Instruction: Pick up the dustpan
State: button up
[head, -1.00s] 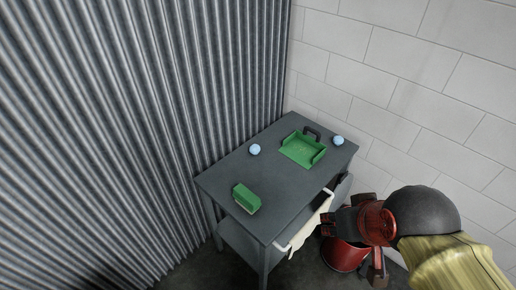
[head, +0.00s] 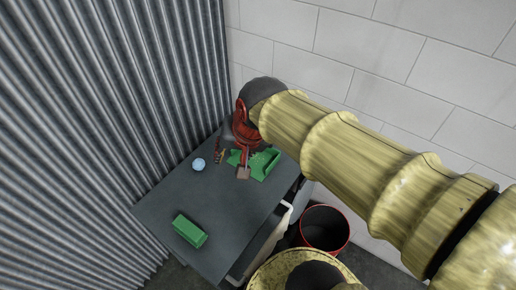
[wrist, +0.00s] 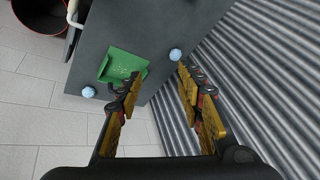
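The green dustpan (head: 264,164) lies on the far part of the grey table (head: 215,205), partly covered by my gripper in the head view. In the wrist view the dustpan (wrist: 120,66) lies left of the gap between my fingers, and its dark handle is mostly hidden behind the left finger. My gripper (head: 231,165) is open and points down over the dustpan's handle end. In the wrist view its fingers (wrist: 160,78) are wide apart with nothing between them. It appears above the table; the exact height is hard to tell.
A light-blue ball (head: 198,164) lies left of my gripper; another (wrist: 88,91) lies near the block-wall side. A green block-like object (head: 189,230) is at the table's near end. A red-rimmed bin (head: 325,228) stands beside the table. Corrugated and block walls meet behind.

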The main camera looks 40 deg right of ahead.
jog(key=w+d+f+m+b, duration=0.3)
jog(key=w+d+f+m, duration=1.35)
jog(key=d+m, duration=0.25)
jog(key=w+d+f+m+b, duration=0.1)
jog(key=w+d+f+m, duration=0.1)
jog(key=f, duration=0.2)
jog(key=w+d+f+m+b, duration=0.1)
jog(key=d+f, duration=0.2)
jog(key=f, duration=0.2)
jog(key=w+d+f+m+b, duration=0.2)
jog(key=f, duration=0.2)
jog(key=shift+w+d+f+m+h, duration=0.2)
jog(key=shift+w+d+m+h, duration=0.1)
jog(key=shift+w+d+h, duration=0.1)
jog(key=shift+c, duration=0.8)
jog(key=c, duration=0.7)
grip_shut()
